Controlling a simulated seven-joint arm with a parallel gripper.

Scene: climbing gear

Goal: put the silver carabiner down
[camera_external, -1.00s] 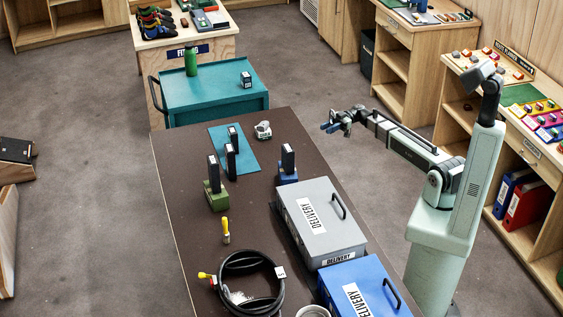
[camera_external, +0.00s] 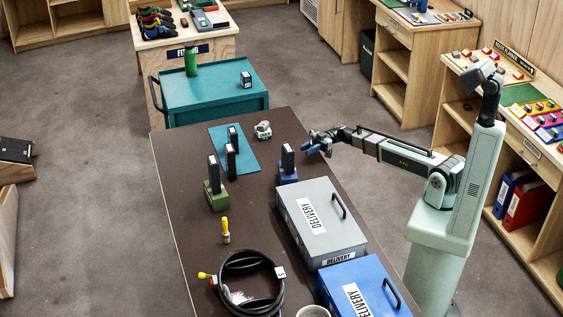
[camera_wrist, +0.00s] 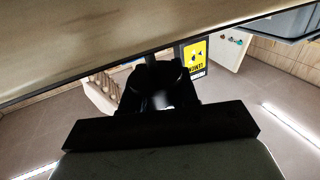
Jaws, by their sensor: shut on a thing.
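My gripper (camera_external: 319,143) is at the table's right edge, just above and right of the blue block with a dark upright piece (camera_external: 288,164). It is shut. In the wrist view my gripper (camera_wrist: 160,88) is dark, with a small pale, shiny patch between the fingers; I take this for the silver carabiner (camera_wrist: 162,101), its outline too dim to make out. In the external view the held piece is too small to tell apart from the blue fingertips. A small silver-grey piece (camera_external: 263,130) lies on the table near its far end; I cannot tell its kind.
The dark table (camera_external: 185,235) holds a teal mat (camera_external: 245,158), a green block (camera_external: 215,197), a yellow-handled tool (camera_external: 226,231), a black coil (camera_external: 223,283), and grey (camera_external: 325,235) and blue (camera_external: 340,275) delivery boxes. A teal cart (camera_external: 215,95) stands behind. The table's left part is clear.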

